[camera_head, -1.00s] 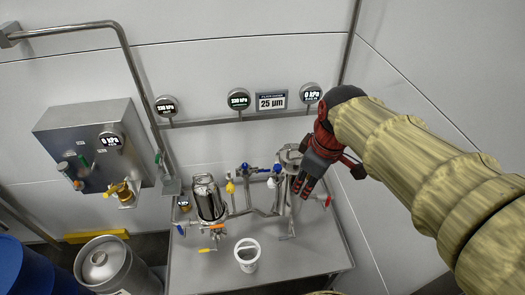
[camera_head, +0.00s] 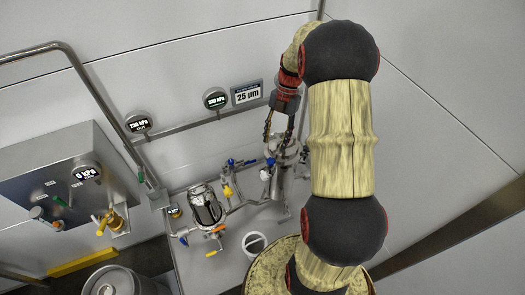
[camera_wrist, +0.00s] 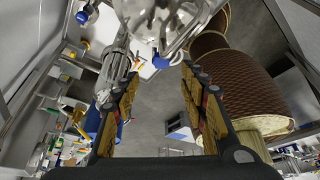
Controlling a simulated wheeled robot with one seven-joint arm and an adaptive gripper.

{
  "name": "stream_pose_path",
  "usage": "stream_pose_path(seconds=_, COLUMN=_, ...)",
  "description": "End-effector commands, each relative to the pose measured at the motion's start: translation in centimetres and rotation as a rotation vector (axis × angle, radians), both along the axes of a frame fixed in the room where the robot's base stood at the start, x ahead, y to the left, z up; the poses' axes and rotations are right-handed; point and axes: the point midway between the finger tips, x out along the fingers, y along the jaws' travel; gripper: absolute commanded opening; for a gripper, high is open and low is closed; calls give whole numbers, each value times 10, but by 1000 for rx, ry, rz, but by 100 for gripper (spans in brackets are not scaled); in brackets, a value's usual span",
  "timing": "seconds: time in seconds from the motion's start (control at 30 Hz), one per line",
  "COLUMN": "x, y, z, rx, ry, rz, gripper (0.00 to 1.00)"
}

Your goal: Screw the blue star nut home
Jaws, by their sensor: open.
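A small blue part (camera_wrist: 160,61), which may be the blue star nut, shows at the lower edge of a shiny round metal vessel (camera_wrist: 165,22) in the wrist view. My gripper (camera_wrist: 158,82) is open, with empty space between its fingers; the blue part lies just beyond their tips in the picture. In the head view my gripper (camera_head: 281,133) points down over the metal vessel at the right (camera_head: 287,152), with a blue part (camera_head: 270,161) beside it. I cannot tell whether the fingers touch anything, and my arm hides what lies to the right.
A glass-like vessel in a metal frame (camera_head: 206,206) and piping with a blue-handled valve (camera_head: 231,162) stand left on the metal bench (camera_head: 195,262). A white bucket (camera_head: 254,246) is in front. A wall rail (camera_head: 185,128) with gauges runs behind.

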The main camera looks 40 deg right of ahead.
Motion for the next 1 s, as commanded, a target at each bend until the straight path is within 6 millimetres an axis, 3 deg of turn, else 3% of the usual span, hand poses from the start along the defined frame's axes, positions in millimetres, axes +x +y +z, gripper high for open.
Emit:
stream_pose_path(seconds=0.5, x=-10, y=24, z=-62, rx=0, ry=-1, rz=4, gripper=43)
stream_pose_path(seconds=0.9, x=-12, y=27, z=-70, rx=-1, ry=-1, rz=3, gripper=43)
stream_pose_path(seconds=1.0, x=-12, y=27, z=-70, rx=0, ry=-1, rz=3, gripper=38)
